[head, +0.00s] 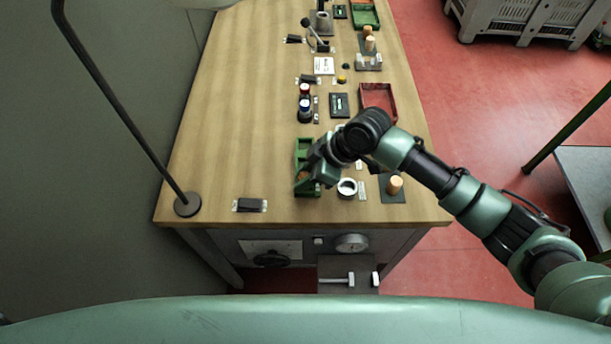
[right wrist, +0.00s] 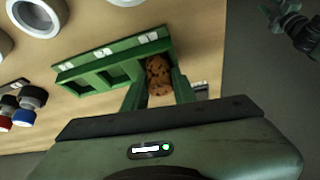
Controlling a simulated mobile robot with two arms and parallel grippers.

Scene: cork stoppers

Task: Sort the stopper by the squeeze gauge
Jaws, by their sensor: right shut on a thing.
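My right gripper (head: 308,184) is over the near end of a green sorting tray (head: 305,147) on the wooden bench. In the right wrist view, its two green fingers (right wrist: 158,92) are shut on a speckled brown cork stopper (right wrist: 158,72). The stopper is at the end compartment of the green tray (right wrist: 88,82); I cannot tell if it touches the floor. The other two visible compartments look empty. A round dial gauge (head: 352,243) is on the bench front, above metal jaw-like blocks (head: 350,279). My left gripper is not in view.
Beside the tray are a white ring (head: 347,187) and a pale cork-like cylinder (head: 395,185) on a dark pad. The bench's left side is mostly clear; a thin lamp pole (head: 120,100) rises there.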

